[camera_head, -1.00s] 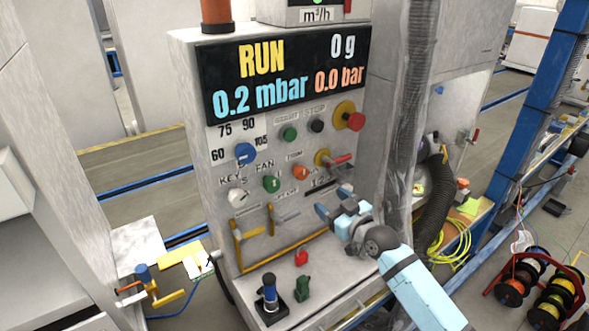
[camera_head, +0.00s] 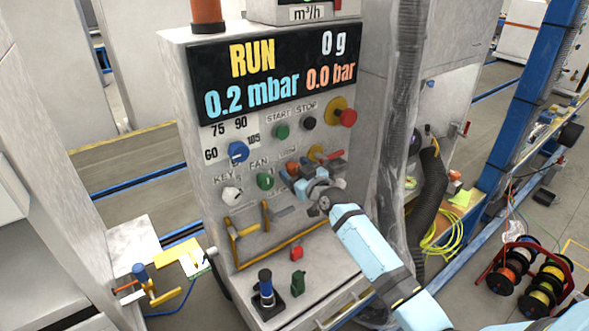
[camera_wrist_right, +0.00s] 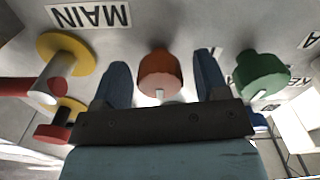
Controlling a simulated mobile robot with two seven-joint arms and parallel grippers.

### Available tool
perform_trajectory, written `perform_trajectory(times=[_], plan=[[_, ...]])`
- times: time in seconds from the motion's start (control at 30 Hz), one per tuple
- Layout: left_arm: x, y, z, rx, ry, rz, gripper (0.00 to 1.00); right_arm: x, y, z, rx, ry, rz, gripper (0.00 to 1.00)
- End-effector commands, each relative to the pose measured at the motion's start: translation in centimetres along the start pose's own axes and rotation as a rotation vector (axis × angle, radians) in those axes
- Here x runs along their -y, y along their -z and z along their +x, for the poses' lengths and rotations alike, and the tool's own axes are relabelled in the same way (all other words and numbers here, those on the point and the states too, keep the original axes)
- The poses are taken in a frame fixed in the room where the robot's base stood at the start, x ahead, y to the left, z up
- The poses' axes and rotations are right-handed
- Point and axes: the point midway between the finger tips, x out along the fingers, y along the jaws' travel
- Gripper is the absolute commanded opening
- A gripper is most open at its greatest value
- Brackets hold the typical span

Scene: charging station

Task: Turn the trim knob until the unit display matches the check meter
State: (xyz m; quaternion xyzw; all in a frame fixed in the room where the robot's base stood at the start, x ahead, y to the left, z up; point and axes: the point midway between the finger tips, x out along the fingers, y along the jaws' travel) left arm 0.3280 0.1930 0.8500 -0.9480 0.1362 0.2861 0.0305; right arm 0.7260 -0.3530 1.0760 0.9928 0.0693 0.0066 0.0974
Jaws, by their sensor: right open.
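The unit display (camera_head: 266,71) reads RUN, 0 g, 0.2 mbar and 0.0 bar. An orange knob (camera_head: 292,168) sits on the panel below it; its label is too blurred to read. My right gripper (camera_head: 293,181) is open just in front of this knob. In the right wrist view the orange knob (camera_wrist_right: 159,72) stands between the two blue fingers (camera_wrist_right: 161,62), with gaps on both sides. A box marked m³/h (camera_head: 315,13) on top of the unit is cut off, so its reading is hidden. I cannot identify a check meter. My left gripper is out of view.
A green knob (camera_head: 265,181) and a blue scale knob (camera_head: 238,151) are left of the orange one. A red lever (camera_head: 328,156) with a yellow base is close on the right. A grey hose (camera_head: 404,110) hangs right of the panel. Yellow handles (camera_head: 234,242) stick out below.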

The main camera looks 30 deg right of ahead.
Motion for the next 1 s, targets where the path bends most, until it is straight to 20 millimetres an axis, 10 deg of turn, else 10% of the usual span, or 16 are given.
perform_trajectory(times=[0.33,0.57,1.0], plan=[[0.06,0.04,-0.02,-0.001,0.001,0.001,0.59,0.01,-0.03,0.4,0.0,0.0,-0.001,0.67],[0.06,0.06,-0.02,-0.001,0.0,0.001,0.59,0.0,-0.02,0.39,0.0,0.0,-0.001,0.19],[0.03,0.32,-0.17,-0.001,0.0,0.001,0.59,-0.02,0.04,0.38,0.0,0.0,0.088,0.19]])
